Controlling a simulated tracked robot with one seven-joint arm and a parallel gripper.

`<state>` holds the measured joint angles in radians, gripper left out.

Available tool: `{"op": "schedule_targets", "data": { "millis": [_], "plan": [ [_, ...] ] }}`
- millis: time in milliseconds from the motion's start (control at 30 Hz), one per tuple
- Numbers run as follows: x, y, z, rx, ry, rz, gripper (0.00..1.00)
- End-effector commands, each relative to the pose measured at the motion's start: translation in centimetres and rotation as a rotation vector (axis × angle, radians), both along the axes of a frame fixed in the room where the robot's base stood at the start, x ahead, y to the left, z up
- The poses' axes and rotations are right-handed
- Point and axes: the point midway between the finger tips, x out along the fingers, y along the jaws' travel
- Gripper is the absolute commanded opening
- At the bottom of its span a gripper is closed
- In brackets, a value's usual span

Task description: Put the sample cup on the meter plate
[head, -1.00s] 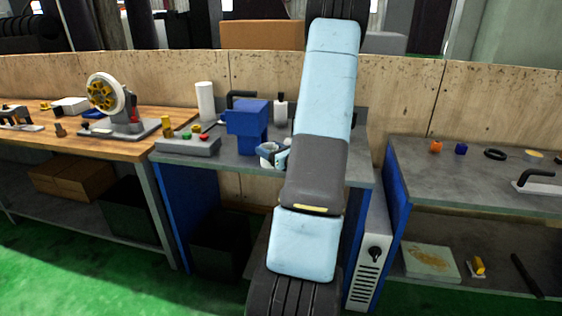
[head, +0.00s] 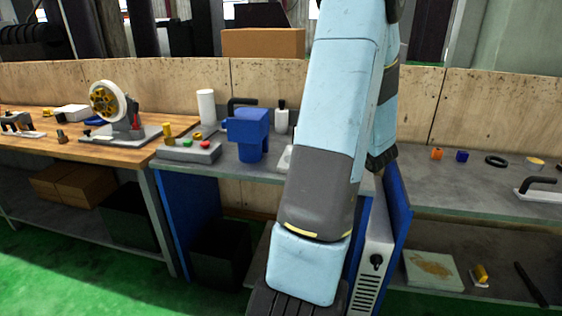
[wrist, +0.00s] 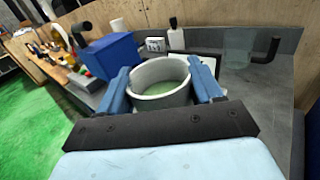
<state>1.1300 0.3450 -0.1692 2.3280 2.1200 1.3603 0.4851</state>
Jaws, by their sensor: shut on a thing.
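The sample cup (wrist: 160,103) is a pale grey, round, open cup with green contents, upright in the wrist view. My gripper (wrist: 160,72) is shut on it, with one blue finger on each side. In the head view my arm hides both gripper and cup. A white flat piece (head: 285,159) on the grey bench shows partly beside my arm; it may be the meter plate, but I cannot tell. A small white display with dark marks (wrist: 156,44) stands behind the cup in the wrist view.
A blue block-shaped device (head: 248,135) stands left of my arm, with a grey button box (head: 188,152) beside it. A white bottle (head: 282,120) stands behind.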

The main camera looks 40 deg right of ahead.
Motion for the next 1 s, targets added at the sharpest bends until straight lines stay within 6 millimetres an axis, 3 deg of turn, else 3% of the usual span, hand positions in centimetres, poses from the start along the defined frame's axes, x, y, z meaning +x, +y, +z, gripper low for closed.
{"op": "schedule_targets", "data": {
  "millis": [400,700,1000],
  "plan": [
    [8.1,0.6,-4.0,0.005,0.001,0.004,0.31],
    [11.3,0.9,-7.9,0.001,0.001,0.004,0.31],
    [12.4,1.0,-9.1,0.0,0.001,0.004,0.31]
  ]
}}
